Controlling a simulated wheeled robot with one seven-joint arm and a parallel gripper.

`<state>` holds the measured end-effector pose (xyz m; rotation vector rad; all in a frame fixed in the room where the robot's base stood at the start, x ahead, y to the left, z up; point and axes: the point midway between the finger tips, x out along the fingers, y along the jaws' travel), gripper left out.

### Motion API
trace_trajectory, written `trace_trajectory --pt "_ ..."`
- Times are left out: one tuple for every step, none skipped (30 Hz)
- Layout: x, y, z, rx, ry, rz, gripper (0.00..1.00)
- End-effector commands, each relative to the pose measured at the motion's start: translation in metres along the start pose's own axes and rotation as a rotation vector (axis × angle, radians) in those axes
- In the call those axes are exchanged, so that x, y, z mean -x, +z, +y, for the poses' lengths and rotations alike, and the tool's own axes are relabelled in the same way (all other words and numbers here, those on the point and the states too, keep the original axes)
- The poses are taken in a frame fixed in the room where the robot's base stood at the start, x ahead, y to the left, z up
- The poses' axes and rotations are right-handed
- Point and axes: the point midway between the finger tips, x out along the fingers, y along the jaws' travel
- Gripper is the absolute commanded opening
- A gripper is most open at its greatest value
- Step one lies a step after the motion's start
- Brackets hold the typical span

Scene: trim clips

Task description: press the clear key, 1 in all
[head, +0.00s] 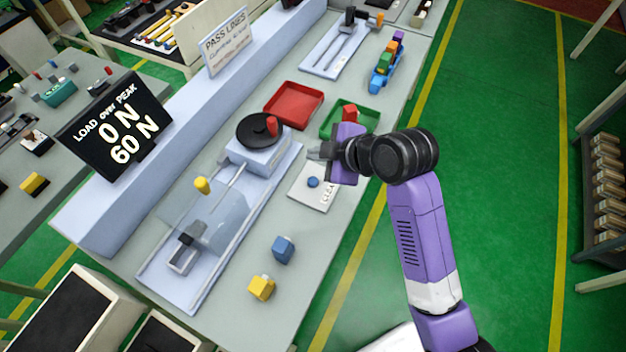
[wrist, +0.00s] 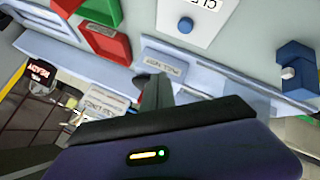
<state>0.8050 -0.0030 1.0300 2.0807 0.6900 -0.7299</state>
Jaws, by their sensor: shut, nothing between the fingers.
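The clear key is a round blue button (head: 313,182) on a white plate (head: 302,194) lettered CLEA, partly hidden, on the bench's near side. In the wrist view the blue button (wrist: 186,25) shows near the top, on its white plate (wrist: 205,38). My gripper (head: 318,152) is shut and empty, above the bench just beyond the plate in the head view, pointing left. It appears apart from the button. In the wrist view its fingers (wrist: 158,90) are together and well below the button in the picture.
A dark display (head: 115,122) reads 0 N load over 60 N peak. A test rig (head: 262,150) with a black disc and red knob stands left of my gripper. A red tray (head: 293,105) and a green tray (head: 340,112) lie behind. Blue (head: 283,249) and yellow (head: 261,288) blocks lie nearer.

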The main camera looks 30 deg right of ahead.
Motion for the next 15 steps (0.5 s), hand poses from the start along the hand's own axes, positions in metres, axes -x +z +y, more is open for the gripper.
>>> trace_trajectory --pt "-0.006 0.005 -0.005 0.000 -0.001 0.000 0.00" --pt "-0.008 0.006 -0.006 -0.001 -0.001 0.000 0.00" --pt "-0.012 0.009 -0.009 -0.001 -0.001 0.000 0.00" --pt "-0.014 0.011 -0.011 -0.001 -0.001 -0.001 0.00" --pt "-0.017 0.013 -0.013 -0.001 -0.001 -0.001 0.00" --pt "-0.021 0.015 -0.015 -0.001 -0.001 -0.001 0.00" --pt "-0.024 0.018 -0.018 -0.001 -0.001 -0.001 0.00" --pt "-0.026 0.020 -0.020 -0.001 -0.001 -0.001 0.00" --pt "-0.030 0.022 -0.022 -0.001 -0.001 -0.001 0.00" --pt "-0.033 0.025 -0.025 -0.001 -0.001 -0.001 0.00" --pt "-0.036 0.027 -0.027 -0.001 -0.001 -0.001 0.00" --pt "-0.040 0.029 -0.029 -0.001 -0.001 0.000 0.00" --pt "-0.042 0.031 -0.031 -0.001 0.000 0.000 0.00" --pt "-0.044 0.032 -0.033 -0.001 -0.001 0.000 0.00" --pt "-0.047 0.034 -0.034 0.000 0.000 0.000 0.00"
